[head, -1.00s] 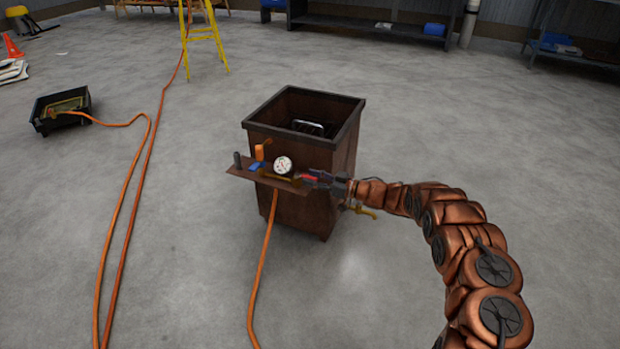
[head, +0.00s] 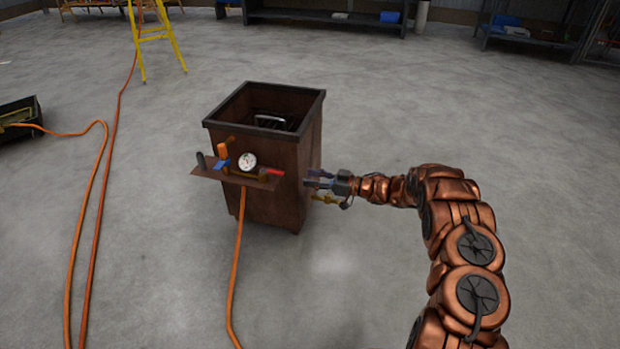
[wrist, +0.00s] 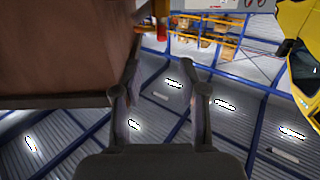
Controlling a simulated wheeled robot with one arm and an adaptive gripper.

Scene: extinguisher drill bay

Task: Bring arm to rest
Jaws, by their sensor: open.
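My copper-coloured arm reaches in from the right in the head view. My gripper (head: 312,181) is at its end, just right of the brown bin (head: 262,200) and its side panel. In the wrist view my gripper (wrist: 165,80) has its two fingers apart with nothing between them. The bin's brown side (wrist: 60,50) fills the upper left of that view, close to the left finger. The panel (head: 225,176) carries a round white gauge (head: 247,161), an orange-topped part, a blue part and a red part (head: 275,171).
An orange hose (head: 236,265) runs from the panel across the floor. More orange hose lies at left, near a black tray (head: 20,118). A yellow ladder (head: 157,38) and dark shelves (head: 322,17) stand at the back. The floor right of the bin is clear.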

